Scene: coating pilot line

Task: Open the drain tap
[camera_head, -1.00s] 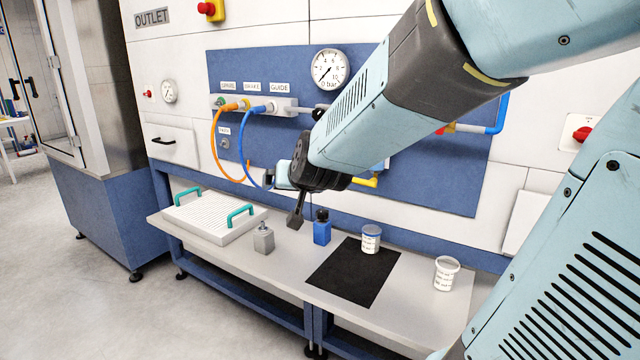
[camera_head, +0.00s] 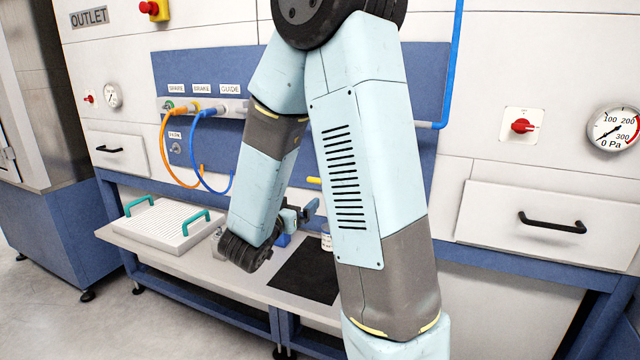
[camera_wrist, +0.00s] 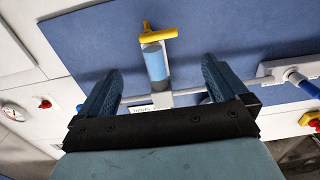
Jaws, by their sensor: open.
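The drain tap has a yellow T-shaped handle (camera_wrist: 157,35) at the end of a grey-and-blue cylindrical bowl (camera_wrist: 155,60) on the blue panel. The wrist picture is upside down, so the tap hangs below the bowl. In the head view only a yellow bit of the tap (camera_head: 314,181) shows; my arm hides the rest. My gripper (camera_wrist: 160,66) is open and empty. In the wrist view its blue fingers stand on either side of the bowl, apart from it, and the handle lies beyond the fingertips. In the head view my gripper (camera_head: 300,212) is low over the bench.
A grey bench (camera_head: 235,275) runs below the panel, with a white tray with teal handles (camera_head: 168,225), a black mat (camera_head: 308,276) and small containers partly behind my arm. Orange (camera_head: 163,150) and blue hoses (camera_head: 197,155) hang left. A grey pipe (camera_wrist: 190,91) crosses behind the bowl.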

